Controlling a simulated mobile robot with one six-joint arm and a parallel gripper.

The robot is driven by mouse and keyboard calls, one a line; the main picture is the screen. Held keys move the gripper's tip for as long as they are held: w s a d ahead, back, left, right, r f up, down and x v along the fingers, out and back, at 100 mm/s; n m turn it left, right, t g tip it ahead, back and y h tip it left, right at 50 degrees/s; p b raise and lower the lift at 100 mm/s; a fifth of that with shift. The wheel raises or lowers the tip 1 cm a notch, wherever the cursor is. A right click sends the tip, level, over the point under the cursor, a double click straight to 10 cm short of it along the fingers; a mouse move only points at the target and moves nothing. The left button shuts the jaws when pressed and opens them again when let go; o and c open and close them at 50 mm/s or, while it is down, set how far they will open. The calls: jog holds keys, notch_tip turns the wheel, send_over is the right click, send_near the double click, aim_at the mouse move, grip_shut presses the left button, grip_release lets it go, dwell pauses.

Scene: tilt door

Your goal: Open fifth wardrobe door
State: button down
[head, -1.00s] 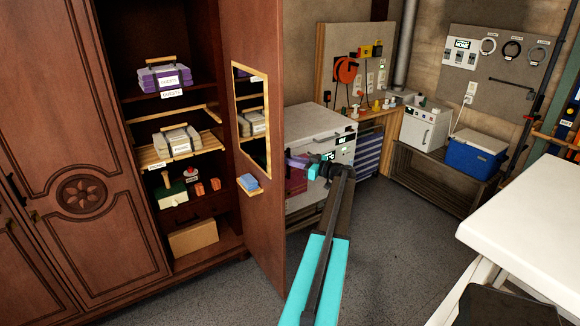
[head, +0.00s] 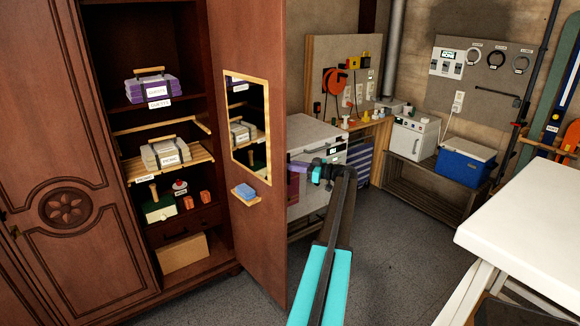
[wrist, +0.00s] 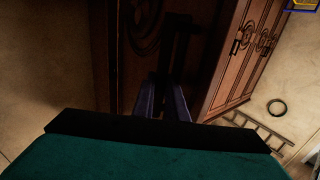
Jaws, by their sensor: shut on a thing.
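The wardrobe door (head: 262,235) stands swung open, its inner side with a framed mirror and a small ledge facing the head camera. The open compartment (head: 150,50) shows to its left. My gripper (head: 298,167) is at the outer side of this door, by its free edge, partly hidden by the door. In the wrist view my gripper's purple fingers (wrist: 163,103) are shut around a dark upright bar (wrist: 178,50), which looks like the door's handle, in front of the dim door face. The exact contact is too dark to see.
Inside are shelves with a purple bundle (head: 152,90), a beige bundle (head: 165,152) and a cardboard box (head: 184,252). A closed carved door (head: 65,165) is at left. A white table (head: 520,225) stands at right. Grey floor (head: 385,240) lies clear between.

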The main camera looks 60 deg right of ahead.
jog(key=c, duration=1.8)
grip_release()
jog(key=shift+o, duration=0.2)
jog(key=s+d+b, duration=0.1)
jog(key=s+b, duration=0.3)
jog(key=s, duration=0.9)
jog(key=shift+s+d, duration=0.35)
